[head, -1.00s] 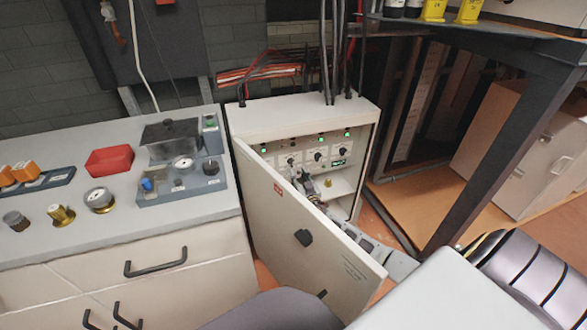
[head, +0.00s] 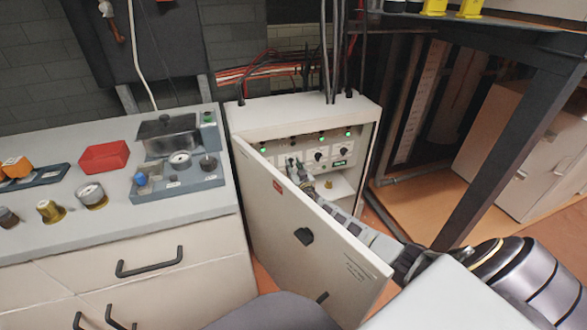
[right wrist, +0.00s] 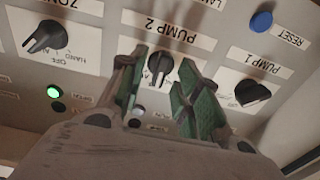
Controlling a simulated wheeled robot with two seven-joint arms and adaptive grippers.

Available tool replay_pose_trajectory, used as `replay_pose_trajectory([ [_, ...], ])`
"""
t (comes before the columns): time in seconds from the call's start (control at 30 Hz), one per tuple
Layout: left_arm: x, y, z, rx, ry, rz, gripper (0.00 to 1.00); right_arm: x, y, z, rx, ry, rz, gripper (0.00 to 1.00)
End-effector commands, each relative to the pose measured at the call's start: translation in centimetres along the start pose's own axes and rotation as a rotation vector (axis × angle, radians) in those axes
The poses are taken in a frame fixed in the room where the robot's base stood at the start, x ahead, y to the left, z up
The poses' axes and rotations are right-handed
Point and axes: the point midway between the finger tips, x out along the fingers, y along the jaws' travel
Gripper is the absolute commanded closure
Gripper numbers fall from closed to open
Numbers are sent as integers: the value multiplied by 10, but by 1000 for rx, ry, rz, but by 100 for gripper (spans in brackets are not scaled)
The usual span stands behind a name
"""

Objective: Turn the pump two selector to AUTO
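The pump two selector (right wrist: 160,66) is a black knob on the control panel, beside the upside-down PUMP 2 label (right wrist: 168,31) in the right wrist view. The knob stands roughly upright in that view; its position legend is hidden, so I cannot read its setting. My right gripper (right wrist: 163,88) is open, with its green-padded fingers on either side of the knob and gaps visible. I cannot tell whether the tips reach it. In the head view, my right gripper (head: 293,168) is inside the open cabinet (head: 290,118) at the panel and covers part of it. My left gripper is not in view.
The PUMP 1 selector (right wrist: 252,93) and a blue RESET button (right wrist: 262,21) are on one side, another selector (right wrist: 47,37) on the other. A lamp (right wrist: 54,92) glows green. The open cabinet door (head: 295,225) stands in front of my right arm, left of it.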

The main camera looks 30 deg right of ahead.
Motion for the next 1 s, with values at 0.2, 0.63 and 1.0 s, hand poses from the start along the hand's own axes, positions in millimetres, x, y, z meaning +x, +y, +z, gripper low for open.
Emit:
replay_pose_trajectory([
  [0.2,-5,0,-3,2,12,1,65,3,0,0,0,-1,0,67],
  [0.63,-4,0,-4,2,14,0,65,3,0,0,0,0,0,94],
  [1.0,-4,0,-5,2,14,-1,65,3,0,0,7,0,0,100],
])
